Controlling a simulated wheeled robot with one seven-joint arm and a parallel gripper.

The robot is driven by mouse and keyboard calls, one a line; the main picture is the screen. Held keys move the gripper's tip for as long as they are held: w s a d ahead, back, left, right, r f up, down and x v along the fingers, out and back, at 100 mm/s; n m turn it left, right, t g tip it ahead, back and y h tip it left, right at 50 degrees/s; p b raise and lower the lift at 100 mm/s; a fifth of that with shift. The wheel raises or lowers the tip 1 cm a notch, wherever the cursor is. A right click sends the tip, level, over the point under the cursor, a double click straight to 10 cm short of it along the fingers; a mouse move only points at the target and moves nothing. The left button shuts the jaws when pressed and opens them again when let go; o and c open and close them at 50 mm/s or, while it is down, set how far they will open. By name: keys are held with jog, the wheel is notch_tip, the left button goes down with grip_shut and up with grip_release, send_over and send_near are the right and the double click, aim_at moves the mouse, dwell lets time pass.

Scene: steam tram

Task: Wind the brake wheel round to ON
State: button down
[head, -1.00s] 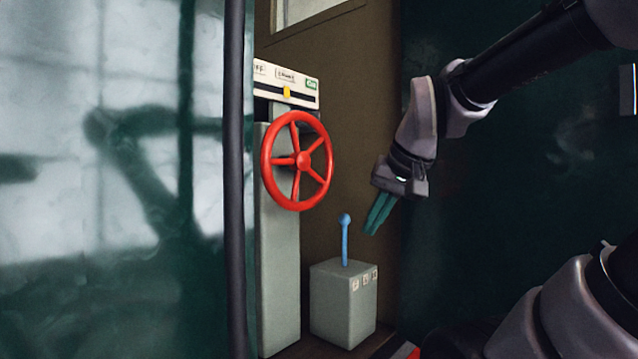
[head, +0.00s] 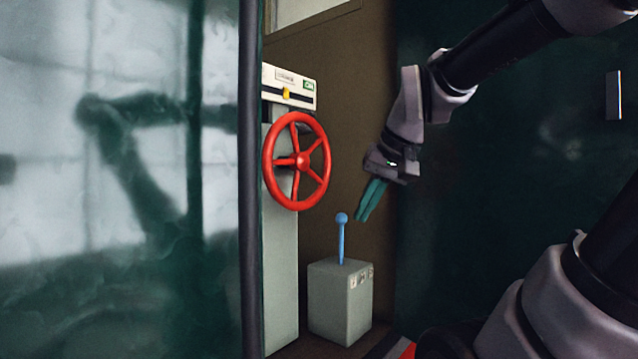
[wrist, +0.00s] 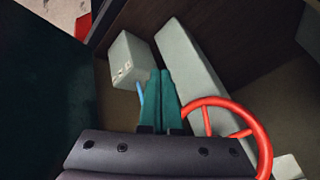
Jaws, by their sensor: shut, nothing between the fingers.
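The red brake wheel (head: 301,161) has several spokes and stands upright on the front of a grey-green post (head: 283,262). In the wrist view the wheel (wrist: 262,140) is at the lower right. Above it is a white scale plate (head: 270,75) with a green label at its right end and a yellow pointer (head: 286,93) near the middle of its slot. The plate's left end is hidden behind a dark pole. My gripper (head: 361,218) has teal fingers, shut and empty, pointing down to the right of the wheel, apart from it. The fingers (wrist: 162,75) also show in the wrist view.
A grey box (head: 338,302) with a blue ball-topped lever (head: 342,240) stands just right of the post, below my fingertips. A dark vertical pole (head: 249,180) and a glossy panel (head: 120,270) border the left side. A dark green wall is at right.

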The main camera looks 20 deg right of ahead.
jog(key=w+d+r+n+g+y, duration=0.1)
jog(key=w+d+r+n+g, duration=0.1)
jog(key=w+r, duration=0.6)
jog(key=n+y, duration=0.2)
jog(key=n, duration=0.2)
send_near(319, 181)
jog(key=shift+g, duration=0.5)
jog(key=f, duration=0.2)
jog(key=w+a+f, duration=0.1)
jog(key=f, duration=0.4)
jog(key=shift+w+a, duration=0.15)
jog(key=shift+w, duration=0.15)
jog(key=shift+s+a+f, duration=0.1)
jog(key=shift+a+f, duration=0.05)
jog(key=shift+a, duration=0.45)
jog(key=shift+s+a+f, duration=0.1)
jog(key=shift+a+f, duration=0.05)
jog(key=shift+a, duration=0.45)
jog(key=shift+a+f, duration=0.25)
jog(key=shift+a, duration=0.45)
jog(key=shift+r, duration=0.1)
